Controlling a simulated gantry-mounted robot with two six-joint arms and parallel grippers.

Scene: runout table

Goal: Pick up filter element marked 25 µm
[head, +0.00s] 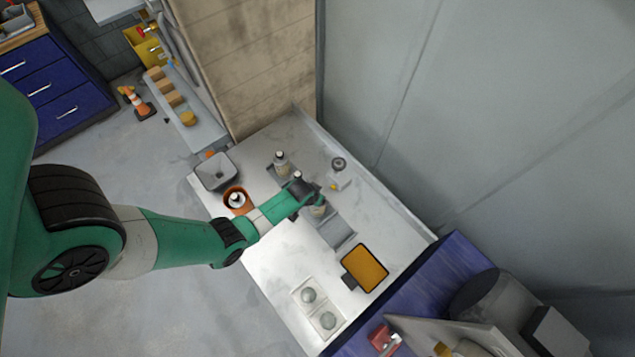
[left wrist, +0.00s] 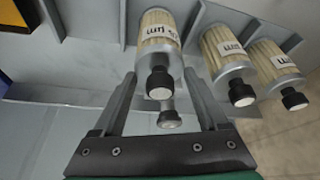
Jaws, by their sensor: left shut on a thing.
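My left gripper (head: 311,199) reaches over the pale table and is shut on a filter element (head: 318,211). In the left wrist view, the gripper (left wrist: 160,78) has one finger on each side of this filter element (left wrist: 160,32), a pleated tan cylinder with a dark neck and a pale-tipped knob. Its white label shows upside down; the number is not clearly readable. Two similar filter elements (left wrist: 226,48) (left wrist: 274,62) stand in a grey rack to the right, their label numbers also unclear. Another pale-tipped knob shows behind the held one. My right gripper is not in view.
The table (head: 290,262) holds a grey square bowl (head: 214,170), an orange round container (head: 237,200), an orange-faced panel (head: 365,268) and a plate with two round discs (head: 319,308). A grey wall borders the right. Bare table lies left of the panel.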

